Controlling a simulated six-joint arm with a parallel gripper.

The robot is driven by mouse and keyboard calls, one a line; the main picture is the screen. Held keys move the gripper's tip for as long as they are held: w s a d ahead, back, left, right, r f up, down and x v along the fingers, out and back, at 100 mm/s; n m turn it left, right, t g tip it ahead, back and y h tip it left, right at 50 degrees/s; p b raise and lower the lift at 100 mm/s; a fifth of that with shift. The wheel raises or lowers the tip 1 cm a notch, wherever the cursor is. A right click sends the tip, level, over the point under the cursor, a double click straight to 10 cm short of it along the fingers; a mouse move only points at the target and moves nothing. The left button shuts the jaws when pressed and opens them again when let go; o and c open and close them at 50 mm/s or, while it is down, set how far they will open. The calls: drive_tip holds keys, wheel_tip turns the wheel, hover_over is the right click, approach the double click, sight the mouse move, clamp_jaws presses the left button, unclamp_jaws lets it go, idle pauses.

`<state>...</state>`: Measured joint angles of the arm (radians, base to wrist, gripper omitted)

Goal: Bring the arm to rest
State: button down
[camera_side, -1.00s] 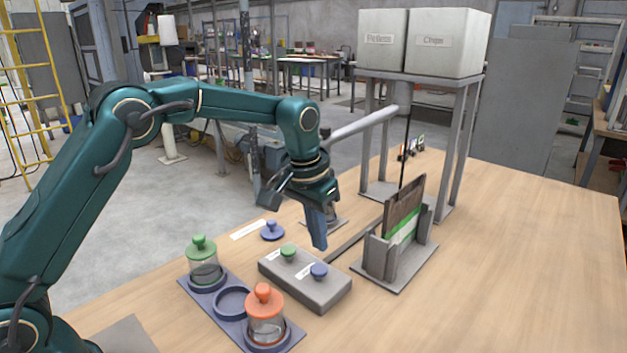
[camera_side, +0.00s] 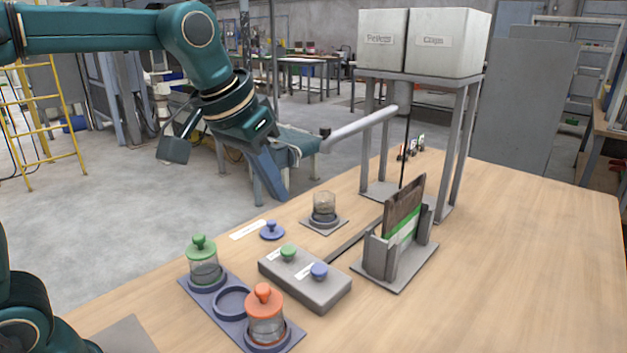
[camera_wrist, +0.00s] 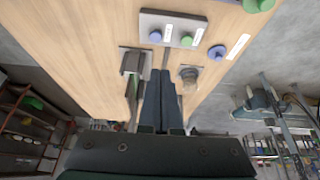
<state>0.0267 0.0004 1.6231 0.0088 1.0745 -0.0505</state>
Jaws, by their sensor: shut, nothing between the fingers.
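My gripper (camera_side: 277,192) is shut and empty. It is raised in the air at the left of the side view, pointing down and right, clear of the table. In the wrist view its fingers (camera_wrist: 161,78) lie together. An open jar (camera_side: 324,206) with some contents stands on a small grey pad; it also shows in the wrist view (camera_wrist: 189,76). A blue knobbed lid (camera_side: 271,231) lies on the table beside a white label. My upper arm reaches across the top left.
A tray (camera_side: 215,305) holds a green-lidded jar (camera_side: 204,266) and an orange-lidded jar (camera_side: 265,321), with an empty ring between. Near it are a grey box (camera_side: 313,291) with two knobs and a bag holder (camera_side: 378,256). A stand carries two bins (camera_side: 446,43). The right tabletop is clear.

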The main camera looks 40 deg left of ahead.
drive_tip(key=s+f, duration=0.3)
drive_tip(key=s, duration=0.4)
drive_tip(key=s+f, duration=0.3)
drive_tip(key=s, duration=0.5)
drive_tip(key=shift+a+f+t, duration=0.2)
drive_tip(key=shift+a+t, duration=0.1)
drive_tip(key=shift+a, duration=0.05)
